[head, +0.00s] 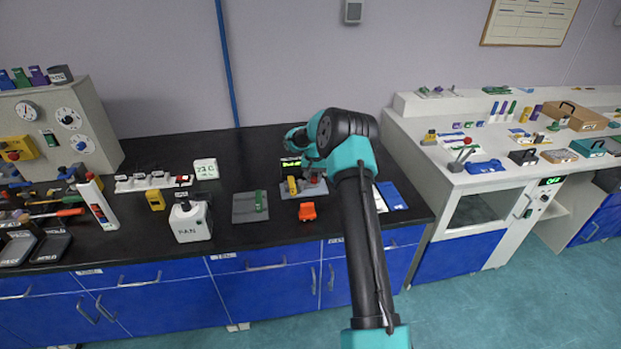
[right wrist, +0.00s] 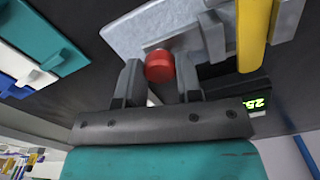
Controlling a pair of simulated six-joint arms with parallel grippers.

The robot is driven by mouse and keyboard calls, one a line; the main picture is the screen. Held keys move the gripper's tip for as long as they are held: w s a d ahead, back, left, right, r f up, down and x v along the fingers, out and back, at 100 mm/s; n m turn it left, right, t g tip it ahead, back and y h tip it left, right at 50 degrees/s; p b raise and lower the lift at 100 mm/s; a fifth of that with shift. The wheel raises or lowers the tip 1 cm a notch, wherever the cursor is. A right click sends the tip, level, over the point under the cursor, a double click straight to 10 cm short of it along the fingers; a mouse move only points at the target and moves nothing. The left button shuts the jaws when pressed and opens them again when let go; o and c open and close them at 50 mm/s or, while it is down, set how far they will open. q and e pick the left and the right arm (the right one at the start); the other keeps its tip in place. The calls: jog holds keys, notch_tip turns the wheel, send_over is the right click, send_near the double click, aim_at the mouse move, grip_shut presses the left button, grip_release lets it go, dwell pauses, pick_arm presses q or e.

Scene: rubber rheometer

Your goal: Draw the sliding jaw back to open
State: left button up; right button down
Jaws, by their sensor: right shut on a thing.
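A small device with a pale grey base plate (head: 318,191) stands on the black bench, under my right arm in the head view. It has an upright yellow part (head: 292,185) and a red knob (head: 314,180). In the right wrist view the red knob (right wrist: 159,66) sits between the two fingers of my right gripper (right wrist: 159,82), which is shut on it. The yellow part (right wrist: 255,30) stands to its right, and a grey block lies beside the knob. I cannot tell which block is the sliding jaw or how wide its gap is. My left gripper is out of view.
A lit green display (right wrist: 258,102) is close by the right finger. An orange object (head: 307,211) lies in front of the device. A grey plate with a green part (head: 259,200) is to its left, blue and white sheets (head: 391,196) to its right.

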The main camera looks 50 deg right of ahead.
jog(key=shift+s+d, duration=0.5)
jog(key=shift+d, duration=0.2)
jog(key=c, duration=0.8)
grip_release()
jog(key=shift+s+d, duration=0.1)
jog(key=shift+s, duration=0.05)
jog(key=shift+r, duration=0.6)
notch_tip(320, 180, up, 16)
jog(key=shift+r, duration=0.15)
